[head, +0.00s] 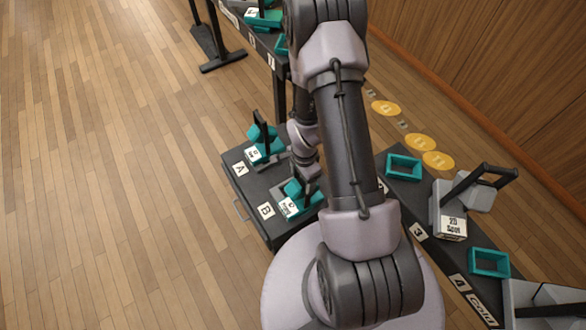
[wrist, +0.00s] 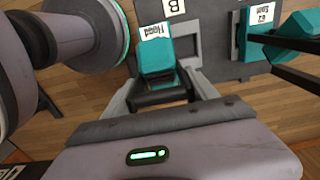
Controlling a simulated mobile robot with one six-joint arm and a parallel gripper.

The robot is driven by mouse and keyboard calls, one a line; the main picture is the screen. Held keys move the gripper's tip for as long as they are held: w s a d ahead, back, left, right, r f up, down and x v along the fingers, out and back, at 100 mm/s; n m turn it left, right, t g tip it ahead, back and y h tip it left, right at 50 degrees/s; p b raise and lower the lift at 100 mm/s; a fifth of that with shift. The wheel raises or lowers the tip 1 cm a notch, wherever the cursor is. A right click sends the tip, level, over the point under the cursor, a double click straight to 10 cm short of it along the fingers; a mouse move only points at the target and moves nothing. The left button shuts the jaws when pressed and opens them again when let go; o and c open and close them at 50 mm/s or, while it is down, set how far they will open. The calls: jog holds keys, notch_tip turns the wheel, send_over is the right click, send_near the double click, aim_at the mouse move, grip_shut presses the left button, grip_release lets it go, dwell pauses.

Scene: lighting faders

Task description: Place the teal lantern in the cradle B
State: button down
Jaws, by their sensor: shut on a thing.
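The teal lantern (head: 293,200), with a white "Flood" label, is at the spot marked B on the dark case (head: 240,197). It also shows in the wrist view (wrist: 157,62) below the B plate. My gripper (wrist: 160,97) is shut on its dark handle; in the head view my gripper (head: 309,180) is partly hidden by my arm. The grey cradle B (wrist: 188,63) shows beside and under the lantern. I cannot tell whether the lantern is fully seated or just above it.
Another teal lantern (head: 262,147) with an upright dark handle stands at spot A. At the right, a dark rail (head: 425,205) carries teal frames and a grey lantern (head: 452,215). Another rail (head: 262,40) is at the top. Wood floor at left is clear.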

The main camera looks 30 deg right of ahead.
jog(key=w+f+b, duration=0.3)
jog(key=w+f, duration=0.1)
jog(key=w, duration=0.3)
jog(key=shift+d, duration=0.35)
jog(key=shift+f, duration=0.2)
jog(key=shift+c, duration=1.2)
grip_release()
